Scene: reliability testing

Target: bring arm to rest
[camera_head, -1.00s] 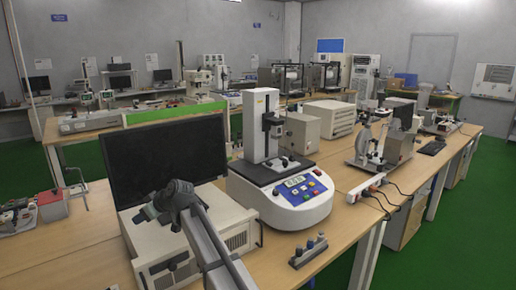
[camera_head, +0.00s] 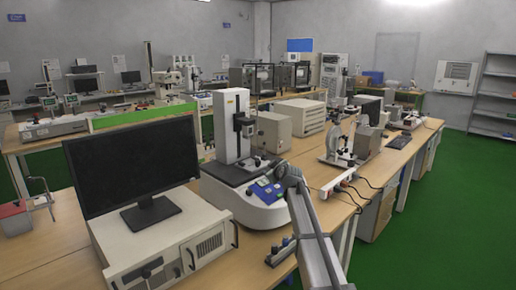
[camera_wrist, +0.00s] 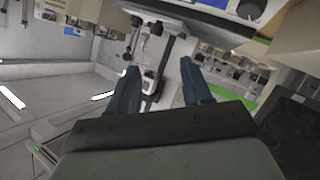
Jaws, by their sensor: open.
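My arm (camera_head: 315,235) rises from the bottom right of the head view, with its bend in front of the white test machine (camera_head: 226,125) and over the front right of its base. My gripper is hidden behind the arm in the head view. In the wrist view my gripper (camera_wrist: 160,77) shows two dark blue fingers spread apart. I see nothing held between them. A pale piece of equipment (camera_wrist: 181,60) shows beyond the fingertips, and I cannot tell how far off it is. The wrist picture looks upside down, with ceiling lights at the lower left.
A black monitor (camera_head: 130,165) stands on a beige computer case (camera_head: 160,248) left of the machine. A small rack with several knobs (camera_head: 282,250) lies beside my arm. A power strip (camera_head: 338,182) and further instruments line the wooden bench. Green floor (camera_head: 440,220) is open at right.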

